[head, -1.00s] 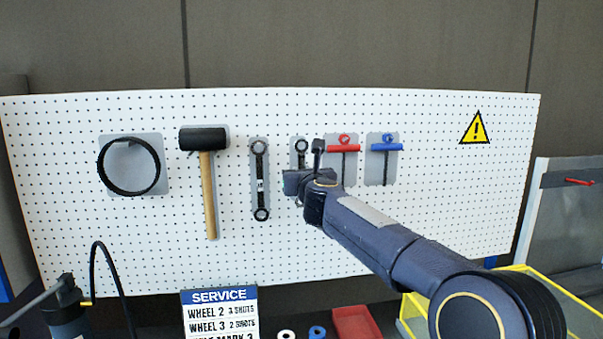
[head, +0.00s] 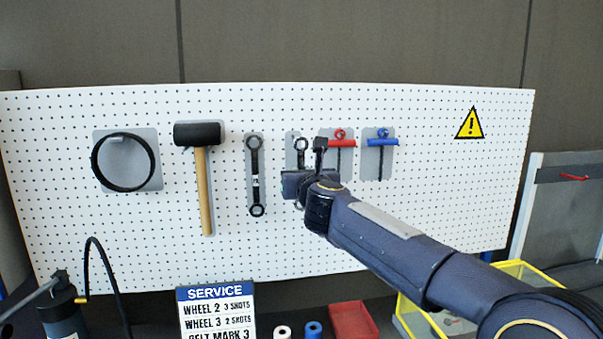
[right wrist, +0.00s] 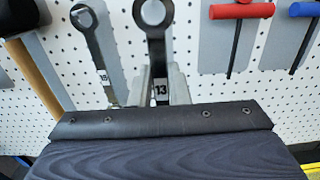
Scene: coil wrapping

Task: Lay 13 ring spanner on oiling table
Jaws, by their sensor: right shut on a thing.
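The 13 ring spanner (right wrist: 157,45) is black, with a "13" label, and stands upright in the jaws of my right gripper (right wrist: 160,88) in the right wrist view. In the head view its top ring (head: 301,145) shows above my right gripper (head: 300,183), in front of the pegboard. My gripper is shut on its shaft and hides most of its lower part. It sits off-centre to the right of its grey backing plate (head: 290,142). My left gripper is out of view. I cannot make out the oiling table for certain.
A longer ring spanner (head: 255,175) hangs to the left on the pegboard (head: 400,230), beside a mallet (head: 205,185) and black ring (head: 95,165). Red (head: 338,142) and blue (head: 382,142) T-handled tools hang close right. Below are a service sign (head: 217,310), red tray (head: 352,320) and yellow bin (head: 515,268).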

